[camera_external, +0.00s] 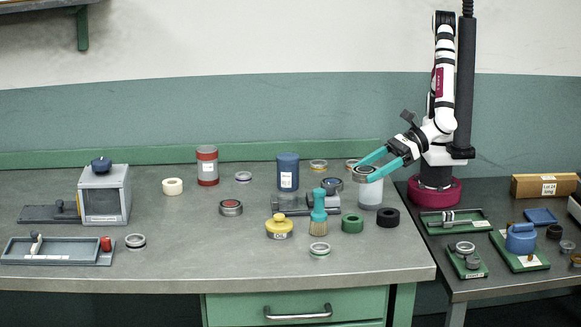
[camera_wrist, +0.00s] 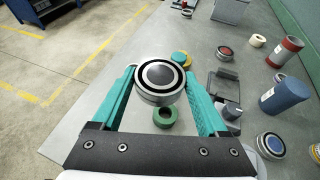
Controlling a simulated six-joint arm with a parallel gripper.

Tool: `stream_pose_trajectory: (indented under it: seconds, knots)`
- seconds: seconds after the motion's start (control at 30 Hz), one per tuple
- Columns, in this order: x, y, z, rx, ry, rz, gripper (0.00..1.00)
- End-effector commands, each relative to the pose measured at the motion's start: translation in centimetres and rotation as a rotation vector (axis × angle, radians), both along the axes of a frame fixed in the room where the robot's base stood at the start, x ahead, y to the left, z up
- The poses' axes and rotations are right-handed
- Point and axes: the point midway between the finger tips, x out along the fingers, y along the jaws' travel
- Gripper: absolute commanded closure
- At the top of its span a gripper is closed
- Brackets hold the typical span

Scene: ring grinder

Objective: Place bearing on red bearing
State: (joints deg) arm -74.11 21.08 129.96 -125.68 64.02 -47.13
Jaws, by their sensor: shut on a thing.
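My gripper (camera_external: 367,170) is shut on a silver bearing (camera_external: 363,176) with a dark ring and grey centre. The gripper also shows in the wrist view (camera_wrist: 160,76), its teal fingers on either side of the held bearing (camera_wrist: 159,82). The bearing is up in the air over the right part of the bench. The red bearing (camera_external: 231,208), a metal ring with a red centre, sits on the bench well to the left of my gripper. It also shows in the wrist view (camera_wrist: 225,52), and nothing rests on it.
A grey fixture, a blue can (camera_external: 288,172) and a red can (camera_external: 207,167) stand farther back. Bench around the red bearing is clear.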

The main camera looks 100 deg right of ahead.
Motion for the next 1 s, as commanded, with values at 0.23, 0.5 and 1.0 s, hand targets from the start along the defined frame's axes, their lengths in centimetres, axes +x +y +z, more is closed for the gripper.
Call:
stream_pose_trajectory:
  seconds: [0.23,0.5,1.0]
  knots:
    - [0.1,0.0,5.2,0.006,-0.001,0.0,0.98]
    - [6.1,-1.6,5.1,0.022,-0.007,-0.061,0.98]
    - [24.7,-16.5,5.2,0.023,-0.015,-0.274,0.98]
